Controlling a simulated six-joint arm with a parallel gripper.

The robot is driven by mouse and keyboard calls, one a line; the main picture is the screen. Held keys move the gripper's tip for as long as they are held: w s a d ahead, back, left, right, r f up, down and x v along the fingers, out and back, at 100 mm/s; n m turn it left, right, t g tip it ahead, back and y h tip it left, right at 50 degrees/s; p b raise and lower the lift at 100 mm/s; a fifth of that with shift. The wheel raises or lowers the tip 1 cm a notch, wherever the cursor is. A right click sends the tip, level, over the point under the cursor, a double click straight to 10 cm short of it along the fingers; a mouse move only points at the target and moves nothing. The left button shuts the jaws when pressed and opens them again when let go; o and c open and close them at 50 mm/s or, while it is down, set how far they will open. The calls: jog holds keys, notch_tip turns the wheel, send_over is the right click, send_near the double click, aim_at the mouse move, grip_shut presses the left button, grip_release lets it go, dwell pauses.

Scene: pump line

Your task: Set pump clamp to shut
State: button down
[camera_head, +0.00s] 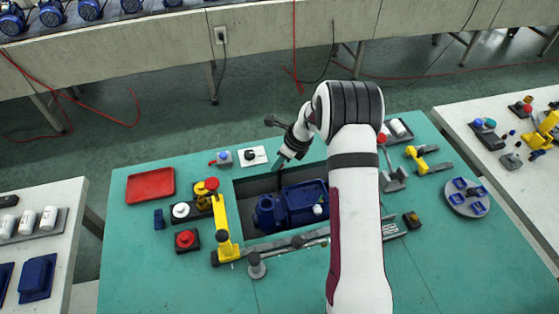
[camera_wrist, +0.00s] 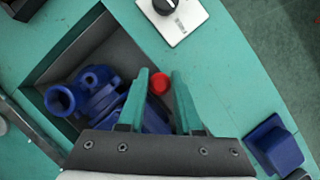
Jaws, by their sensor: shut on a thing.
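The blue pump (camera_head: 292,205) lies in a dark recess in the teal bench. In the wrist view the pump (camera_wrist: 95,95) is left of my fingers and partly covered by them. A round red knob (camera_wrist: 159,83), seemingly the pump clamp's handle end, sits between my teal fingertips. My gripper (camera_wrist: 160,75) is shut on it, at the recess's back edge. In the head view my gripper (camera_head: 281,163) points down there, with a thin dark bar below it. The rest of the clamp is hidden by my gripper, so its position cannot be told.
A white plate with a black dial (camera_head: 252,156) is left of my gripper. A yellow upright fixture (camera_head: 224,230) and red button box (camera_head: 186,239) stand left of the recess. A blue block (camera_wrist: 272,145) is close on the wrist view's right. A red tray (camera_head: 150,185) lies far left.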

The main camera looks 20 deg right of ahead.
jog(key=shift+s, duration=1.75)
jog(key=c, duration=0.6)
grip_release()
jog(key=v, duration=1.5)
jog(key=shift+s+d+r, duration=0.1)
jog(key=shift+r, duration=0.3)
